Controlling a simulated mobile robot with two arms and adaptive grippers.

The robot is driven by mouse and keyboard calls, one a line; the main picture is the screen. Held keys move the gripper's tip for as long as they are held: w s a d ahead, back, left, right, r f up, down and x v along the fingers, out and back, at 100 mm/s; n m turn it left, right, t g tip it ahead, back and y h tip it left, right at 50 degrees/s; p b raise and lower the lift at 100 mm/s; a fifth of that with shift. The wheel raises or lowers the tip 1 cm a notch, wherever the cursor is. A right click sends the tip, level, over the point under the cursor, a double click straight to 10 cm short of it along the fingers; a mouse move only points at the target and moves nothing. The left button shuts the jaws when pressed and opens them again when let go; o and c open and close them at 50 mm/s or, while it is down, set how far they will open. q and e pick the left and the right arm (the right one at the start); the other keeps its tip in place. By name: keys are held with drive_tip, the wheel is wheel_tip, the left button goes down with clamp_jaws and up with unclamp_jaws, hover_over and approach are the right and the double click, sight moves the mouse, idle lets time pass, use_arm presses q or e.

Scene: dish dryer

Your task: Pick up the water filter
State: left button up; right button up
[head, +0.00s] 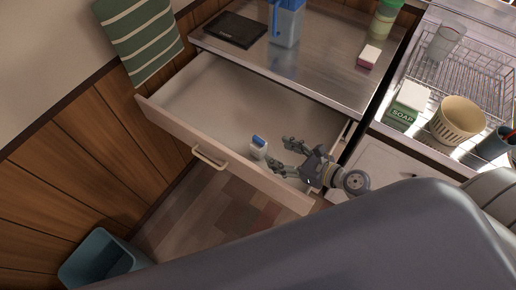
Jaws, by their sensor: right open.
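The water filter (259,149), a small white piece with a blue top, is in the open drawer (225,92), close to its front panel. My right gripper (281,154) reaches into the drawer from the right. Its two fingers are spread apart and empty, and their tips point left toward the filter. The filter is just left of the fingertips, with a small gap seen between them. My left gripper is not in view.
The drawer's front panel has a handle (209,157). Above the drawer, the metal counter (330,58) holds a blue pitcher (287,24), a black tablet-like item (235,29) and a sponge (369,56). A dish rack (465,75) stands right. A bin (100,258) is lower left.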

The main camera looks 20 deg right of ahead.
sight(264, 145)
drive_tip(key=x, duration=0.4)
drive_tip(key=shift+w+a, duration=0.1)
drive_tip(key=shift+w, duration=0.15)
drive_tip(key=x, duration=0.5)
drive_tip(key=shift+w+r, duration=0.1)
drive_tip(key=shift+w, duration=0.15)
drive_tip(key=c, duration=1.2)
